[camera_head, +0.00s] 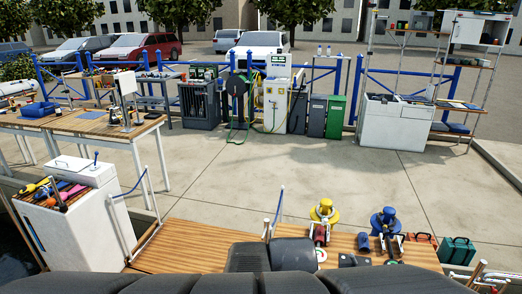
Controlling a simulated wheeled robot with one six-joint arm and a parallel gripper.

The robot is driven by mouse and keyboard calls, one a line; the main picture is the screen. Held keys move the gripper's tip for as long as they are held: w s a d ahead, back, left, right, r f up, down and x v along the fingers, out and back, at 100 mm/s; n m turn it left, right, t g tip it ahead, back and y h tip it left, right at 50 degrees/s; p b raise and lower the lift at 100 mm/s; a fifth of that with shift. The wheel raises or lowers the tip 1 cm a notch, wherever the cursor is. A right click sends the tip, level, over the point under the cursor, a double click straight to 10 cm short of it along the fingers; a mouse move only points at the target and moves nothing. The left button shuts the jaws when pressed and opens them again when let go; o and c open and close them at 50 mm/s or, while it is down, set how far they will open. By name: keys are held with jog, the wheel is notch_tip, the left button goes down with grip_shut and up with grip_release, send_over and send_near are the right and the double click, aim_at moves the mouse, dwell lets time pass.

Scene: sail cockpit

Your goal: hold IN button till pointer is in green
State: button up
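I cannot make out an IN button, a pointer or a green zone in the head view; any such marks are too small or hidden. A yellow winch-like device (323,212) and a blue winch-like device (385,221) stand on a slatted wooden deck at the lower right. Small red-and-white parts (320,254) sit in front of the yellow device, too small to read. My gripper is not visible. Dark grey shapes fill the bottom edge and hide what lies behind them.
A white cabinet (82,222) with colourful items on top stands at lower left. Wooden tables (88,125) are behind it. A green case (457,250) lies at lower right. A white cabinet with hoses (277,93) stands at the back. The concrete floor (245,170) is mostly clear.

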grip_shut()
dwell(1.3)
